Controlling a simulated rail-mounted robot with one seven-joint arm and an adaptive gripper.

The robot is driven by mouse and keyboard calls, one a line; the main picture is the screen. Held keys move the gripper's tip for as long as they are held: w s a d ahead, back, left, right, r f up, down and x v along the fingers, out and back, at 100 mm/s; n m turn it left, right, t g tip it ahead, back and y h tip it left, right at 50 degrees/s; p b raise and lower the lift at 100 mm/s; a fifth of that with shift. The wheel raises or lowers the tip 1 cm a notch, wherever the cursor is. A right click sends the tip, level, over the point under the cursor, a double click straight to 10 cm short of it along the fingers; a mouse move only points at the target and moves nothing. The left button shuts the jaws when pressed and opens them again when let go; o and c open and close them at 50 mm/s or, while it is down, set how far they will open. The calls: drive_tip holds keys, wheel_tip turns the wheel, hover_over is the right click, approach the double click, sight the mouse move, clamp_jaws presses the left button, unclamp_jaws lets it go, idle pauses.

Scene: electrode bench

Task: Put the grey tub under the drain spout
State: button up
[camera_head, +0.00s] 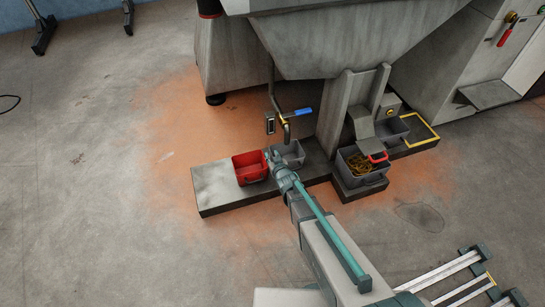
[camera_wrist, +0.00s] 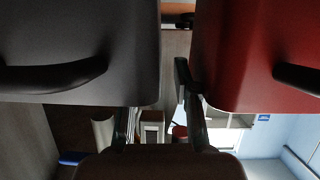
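The grey tub (camera_head: 291,151) stands on the low bench just below the drain spout (camera_head: 286,129) in the head view. I cannot tell whether it is exactly under the outlet. The spout has a blue valve lever (camera_head: 298,113). My gripper (camera_head: 271,154) is low, at the gap between the grey tub and a red tub (camera_head: 250,168). In the wrist view the grey tub (camera_wrist: 75,40) fills the upper left, with a dark handle. My gripper (camera_wrist: 157,98) has its fingers apart there. One finger lies in the gap; the other's tip is hidden behind the grey tub.
The red tub (camera_wrist: 245,50) stands close on the other side. A grey tub with yellowish contents (camera_head: 362,172) stands right of the spout, near a chute. A yellow-outlined area (camera_head: 421,132) lies farther right. The large machine (camera_head: 335,45) overhangs. The bench's left end (camera_head: 212,186) is clear.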

drive_tip(key=shift+r, duration=0.2)
drive_tip(key=p+v, duration=0.3)
drive_tip(key=v, duration=0.9)
drive_tip(key=s+d+f+m+g+h, duration=0.1)
drive_tip(key=s+d+f+g+h, duration=0.25)
drive_tip(key=s+d+g, duration=0.2)
drive_tip(key=s+d+f+m+g+h, duration=0.2)
drive_tip(key=s+d+f+g, duration=0.2)
drive_tip(key=s+d, duration=0.25)
drive_tip(key=s+d+r+g, duration=0.2)
drive_tip(key=s+r+g, duration=0.2)
drive_tip(key=s, duration=0.3)
drive_tip(key=s+d+r+m+g, duration=0.1)
drive_tip(key=s+r+g, duration=0.3)
drive_tip(key=s, duration=0.3)
drive_tip(key=s+d+r+g, duration=0.2)
drive_tip(key=s+r+g, duration=0.3)
drive_tip(key=s, duration=0.3)
drive_tip(key=shift+d+m+g+y, duration=0.3)
drive_tip(key=shift+m+g+y, duration=0.1)
drive_tip(key=shift+g+y, duration=0.05)
